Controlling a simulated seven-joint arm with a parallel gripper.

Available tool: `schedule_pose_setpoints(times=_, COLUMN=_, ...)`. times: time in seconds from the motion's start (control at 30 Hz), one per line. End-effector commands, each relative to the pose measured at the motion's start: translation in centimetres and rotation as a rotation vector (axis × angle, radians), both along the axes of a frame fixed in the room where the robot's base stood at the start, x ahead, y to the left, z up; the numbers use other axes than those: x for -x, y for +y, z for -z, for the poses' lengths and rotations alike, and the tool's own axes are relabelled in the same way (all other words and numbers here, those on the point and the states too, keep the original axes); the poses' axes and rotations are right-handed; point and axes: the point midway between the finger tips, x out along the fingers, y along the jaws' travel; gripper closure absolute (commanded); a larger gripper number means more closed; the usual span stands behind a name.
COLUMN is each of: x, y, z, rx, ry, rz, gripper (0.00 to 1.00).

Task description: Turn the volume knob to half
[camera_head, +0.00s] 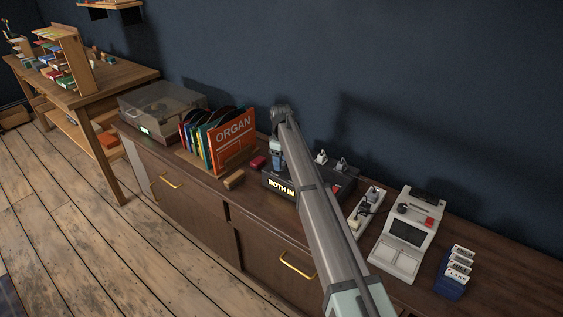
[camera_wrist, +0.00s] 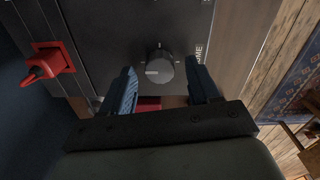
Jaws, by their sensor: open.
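The volume knob (camera_wrist: 159,66) is a round black knob on a dark panel in the wrist view. Its pale pointer line points left in that view. Tick marks sit around it, and part of a white label ending in "ME" shows to its right. My gripper (camera_wrist: 161,70) is open, with one blue-grey finger on each side of the knob and visible gaps between. How far the tips are from the panel is unclear. In the head view, my arm hides part of the black box (camera_head: 276,185) with the lit words "BOTH IN", and the knob cannot be made out.
A red plug-like part (camera_wrist: 45,65) sticks out left of the knob. On the cabinet (camera_head: 190,205), a record rack (camera_head: 232,140) and turntable (camera_head: 160,108) stand left of the box. A power strip (camera_head: 364,212), grey device (camera_head: 406,238) and blue card holder (camera_head: 452,283) stand right.

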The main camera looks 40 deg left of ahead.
Motion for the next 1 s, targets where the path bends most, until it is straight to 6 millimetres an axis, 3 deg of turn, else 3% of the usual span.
schedule_pose_setpoints(times=0.4, x=0.0, y=-0.01, z=0.68, rx=0.0, ry=0.0, rz=0.0, gripper=0.39)
schedule_pose_setpoints(times=1.0, x=0.0, y=-0.01, z=0.66, rx=0.0, ry=0.0, rz=0.0, gripper=0.95)
